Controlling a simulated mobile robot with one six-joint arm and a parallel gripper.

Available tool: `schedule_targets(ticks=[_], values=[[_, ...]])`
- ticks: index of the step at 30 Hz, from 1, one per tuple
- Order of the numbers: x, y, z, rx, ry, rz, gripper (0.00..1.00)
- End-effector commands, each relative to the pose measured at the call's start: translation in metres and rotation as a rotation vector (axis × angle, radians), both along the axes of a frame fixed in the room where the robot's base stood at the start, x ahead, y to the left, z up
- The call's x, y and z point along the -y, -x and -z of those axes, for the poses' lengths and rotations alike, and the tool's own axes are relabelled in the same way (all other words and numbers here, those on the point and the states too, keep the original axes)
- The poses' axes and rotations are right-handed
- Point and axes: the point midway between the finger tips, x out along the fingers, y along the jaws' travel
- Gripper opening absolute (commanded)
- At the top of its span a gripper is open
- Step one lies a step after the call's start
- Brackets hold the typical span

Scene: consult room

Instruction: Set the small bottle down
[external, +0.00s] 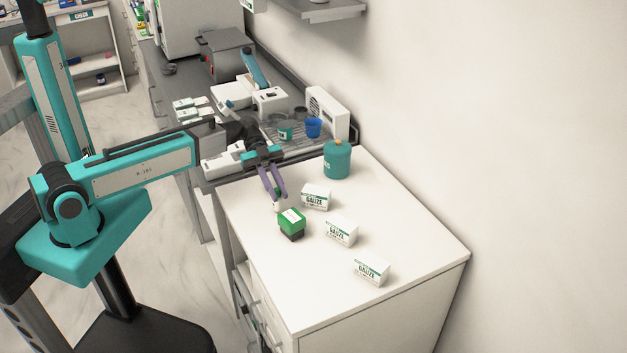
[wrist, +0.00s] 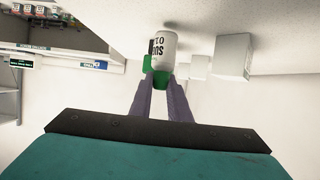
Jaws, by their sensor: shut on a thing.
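My gripper (external: 274,188) reaches over the white cabinet top (external: 390,232), near its left edge, with its purple fingers pointing down. It is shut on a small bottle (external: 277,207), just left of the green box. In the wrist view the fingers (wrist: 162,90) close at the green cap (wrist: 161,78) of the white-labelled bottle (wrist: 163,48), which hangs beyond the fingertips. That view looks upside down, with the cabinet top above. The bottle looks about upright. I cannot tell whether its base touches the surface.
A green box with a dark base (external: 291,222) stands close beside the bottle. Several white gauze boxes (external: 341,231) lie to the right. A teal jar (external: 337,160) stands behind. Cups (external: 313,127) and equipment fill the counter further back.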

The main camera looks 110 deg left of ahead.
Motion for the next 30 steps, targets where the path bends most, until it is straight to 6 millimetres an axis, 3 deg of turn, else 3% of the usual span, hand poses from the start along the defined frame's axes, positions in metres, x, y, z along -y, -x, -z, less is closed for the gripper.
schedule_targets(ticks=[6, 21, 22, 24, 30], values=[[0.000, 0.000, 0.011, 0.000, 0.000, -0.001, 0.00], [0.000, 0.000, 0.016, 0.000, 0.000, -0.001, 0.00], [0.000, 0.000, 0.015, 0.000, 0.000, -0.001, 0.21], [0.000, 0.000, 0.015, 0.000, 0.000, -0.001, 0.33], [0.000, 0.000, 0.015, 0.000, 0.000, 0.000, 0.35]])
